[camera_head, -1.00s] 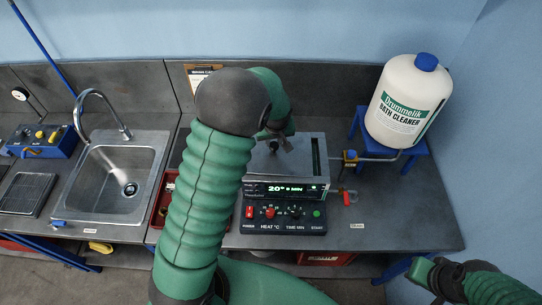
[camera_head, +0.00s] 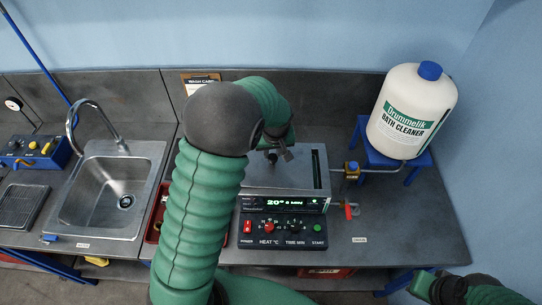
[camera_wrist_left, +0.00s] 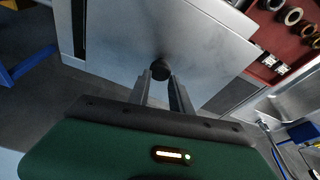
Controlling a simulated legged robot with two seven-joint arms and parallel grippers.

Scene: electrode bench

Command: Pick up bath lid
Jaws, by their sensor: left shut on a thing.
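The bath lid (camera_head: 292,176) is a flat grey metal plate on top of the bath unit with the lit display, and it has a small black knob. In the left wrist view the lid (camera_wrist_left: 205,50) fills the middle, and its knob (camera_wrist_left: 160,70) sits between my fingertips. My left gripper (camera_head: 278,155) reaches over the lid from above. In the wrist view the left gripper (camera_wrist_left: 161,80) is shut on the knob. The lid appears to lie on the bath, and a slot shows at its right side. My right gripper (camera_head: 425,283) is at the lower right, apart from the bench.
A control panel (camera_head: 283,231) fronts the bath. A white bath cleaner jug (camera_head: 408,120) stands on a blue stand (camera_head: 362,150) at right, with a pipe and valve (camera_head: 351,170) beside the bath. A sink (camera_head: 105,190) is at left. A red tray (camera_wrist_left: 290,35) holds several rings.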

